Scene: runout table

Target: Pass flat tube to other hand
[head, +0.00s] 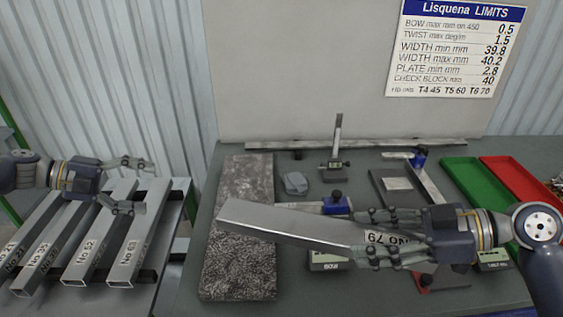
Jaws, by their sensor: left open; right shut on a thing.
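The flat tube (285,230) is a long grey metal bar with a label reading No 79, upside down, near its right end. My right gripper (367,237) is shut on that right end. The tube points left above the table, its free end over a dark speckled plate. My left gripper (138,183) is open and empty on the far left, above the rack of tubes. A clear gap lies between the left gripper and the tube's free end. The tube and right gripper hide part of the table behind them.
Several numbered tubes (98,240) lie on a rack at the left. The speckled plate (245,180) lies on the table (222,172). Gauges, including an upright one (335,150), stand behind the tube. Green (465,172) and red (510,180) trays are at right. A limits sign (455,50) hangs behind.

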